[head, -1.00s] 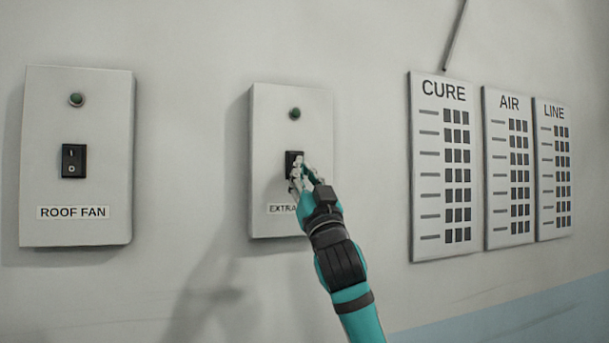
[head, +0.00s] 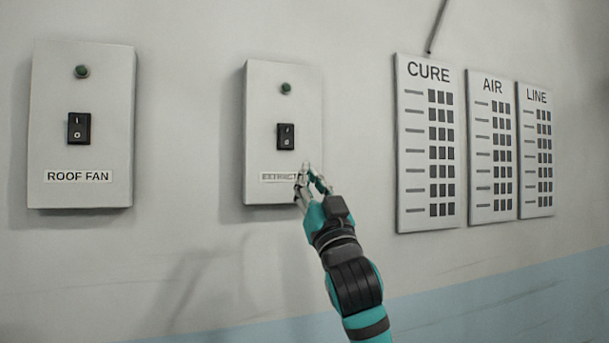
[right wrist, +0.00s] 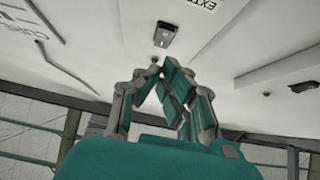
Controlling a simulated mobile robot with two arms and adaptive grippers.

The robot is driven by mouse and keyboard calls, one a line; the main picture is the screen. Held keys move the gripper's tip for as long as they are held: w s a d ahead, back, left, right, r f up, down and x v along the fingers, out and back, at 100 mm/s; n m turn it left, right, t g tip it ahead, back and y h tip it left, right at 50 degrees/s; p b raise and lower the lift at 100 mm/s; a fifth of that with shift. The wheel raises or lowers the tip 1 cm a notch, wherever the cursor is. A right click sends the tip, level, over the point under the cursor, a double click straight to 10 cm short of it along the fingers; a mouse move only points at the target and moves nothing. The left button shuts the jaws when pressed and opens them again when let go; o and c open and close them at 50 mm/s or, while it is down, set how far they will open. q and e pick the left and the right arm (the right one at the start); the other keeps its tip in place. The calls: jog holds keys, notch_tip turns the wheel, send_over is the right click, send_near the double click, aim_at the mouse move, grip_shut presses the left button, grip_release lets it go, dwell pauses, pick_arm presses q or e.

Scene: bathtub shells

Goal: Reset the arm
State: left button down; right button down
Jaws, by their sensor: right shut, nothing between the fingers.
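My right arm comes up from the bottom of the head view. Its gripper (head: 312,184) is shut and empty, and its fingertips overlap the lower right part of the middle box (head: 258,105). That box has a green lamp (head: 286,88), a black rocker switch (head: 286,136) and a label partly hidden by the fingers, reading "EXTRACT...". In the right wrist view the fingers (right wrist: 160,75) come together at the tips. The switch (right wrist: 166,33) shows beyond them, apart from the tips. My left gripper is not in view.
A second box (head: 110,140) labelled "ROOF FAN", with its own switch (head: 79,128), is on the wall at left. Panels marked CURE (head: 428,218), AIR (head: 491,212) and LINE (head: 536,208) hang at right. Bare wall lies between the boxes and below them.

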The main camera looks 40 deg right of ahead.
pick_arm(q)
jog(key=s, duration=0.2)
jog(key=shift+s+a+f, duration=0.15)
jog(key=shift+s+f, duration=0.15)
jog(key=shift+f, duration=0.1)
pick_arm(e)
jog(key=shift+s+f, duration=0.3)
jog(key=shift+f, duration=0.2)
jog(key=shift+s+a, duration=0.1)
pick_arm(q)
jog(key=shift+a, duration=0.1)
